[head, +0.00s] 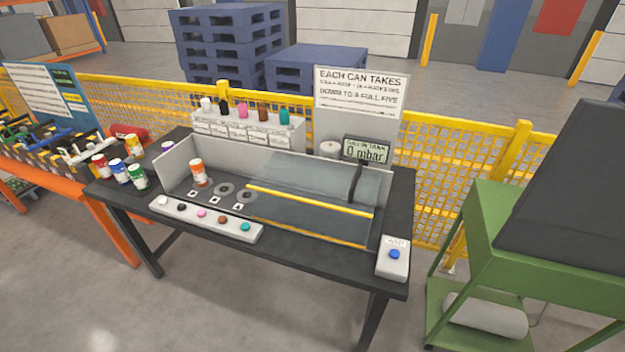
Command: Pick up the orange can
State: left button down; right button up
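The orange can (199,172) stands upright inside the low grey-walled station on the black table, near its left end. It has a white label band. It stands at the left of a row of round grey discs (224,189). Neither of my grippers shows in the head view, and nothing is touching the can.
Red, blue, yellow and green cans (137,176) stand on the table (330,268) left of the station. A button strip (205,218) lies in front, a blue-button box (393,257) at right. A display (365,150) reads 0 mbar. A green cart (480,240) stands right.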

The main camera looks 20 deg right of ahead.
aim_at(201, 174)
jog(key=i+j+u, duration=0.1)
jog(key=i+j, duration=0.2)
jog(key=j, duration=0.15)
jog(key=i+j+u, duration=0.1)
jog(key=i+j, duration=0.25)
jog(key=j, duration=0.1)
